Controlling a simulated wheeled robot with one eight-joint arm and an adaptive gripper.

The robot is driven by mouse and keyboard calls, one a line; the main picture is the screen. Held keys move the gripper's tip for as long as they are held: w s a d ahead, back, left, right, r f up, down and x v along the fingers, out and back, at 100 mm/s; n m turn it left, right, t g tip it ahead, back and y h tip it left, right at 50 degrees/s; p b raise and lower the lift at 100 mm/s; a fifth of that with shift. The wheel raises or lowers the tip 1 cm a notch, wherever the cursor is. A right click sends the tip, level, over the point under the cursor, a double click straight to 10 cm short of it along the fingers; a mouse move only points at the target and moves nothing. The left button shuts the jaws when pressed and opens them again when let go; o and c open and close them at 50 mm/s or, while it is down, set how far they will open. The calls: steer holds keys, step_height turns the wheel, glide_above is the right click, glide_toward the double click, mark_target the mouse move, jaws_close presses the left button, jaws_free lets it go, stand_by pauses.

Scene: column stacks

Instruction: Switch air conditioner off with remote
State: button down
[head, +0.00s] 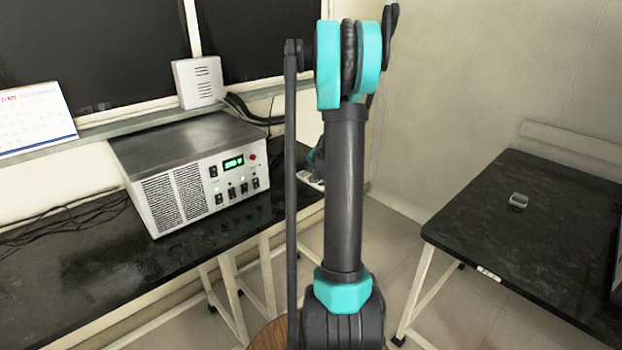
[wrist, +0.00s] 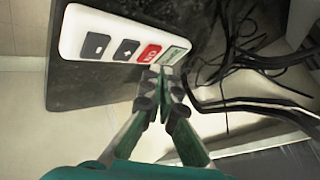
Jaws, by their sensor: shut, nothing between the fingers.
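The white remote (wrist: 115,38) lies at the end of the black table in the wrist view. It has two dark buttons, a red button (wrist: 149,54) with white lettering and a green panel (wrist: 173,54) at its end. In the head view the remote (head: 311,180) is partly hidden behind my arm. My gripper (wrist: 163,78) is shut and empty, its fingertips beside the red button and green panel; I cannot tell whether they touch. In the head view my arm hides most of the gripper. I cannot pick out the air conditioner with certainty.
A grey metal unit (head: 190,147) with a green readout and switches stands on the left black table (head: 120,260). A white vented box (head: 199,82) is above it. Black cables (wrist: 265,75) lie beside the remote. The right table (head: 540,235) bears one small grey object (head: 518,201).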

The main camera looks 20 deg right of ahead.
steer(key=shift+f, duration=0.1)
stand_by(0.3)
steer(key=shift+f, duration=0.3)
steer(key=shift+f, duration=0.35)
stand_by(0.6)
steer(key=shift+r, duration=0.85)
steer(key=shift+r, duration=2.45)
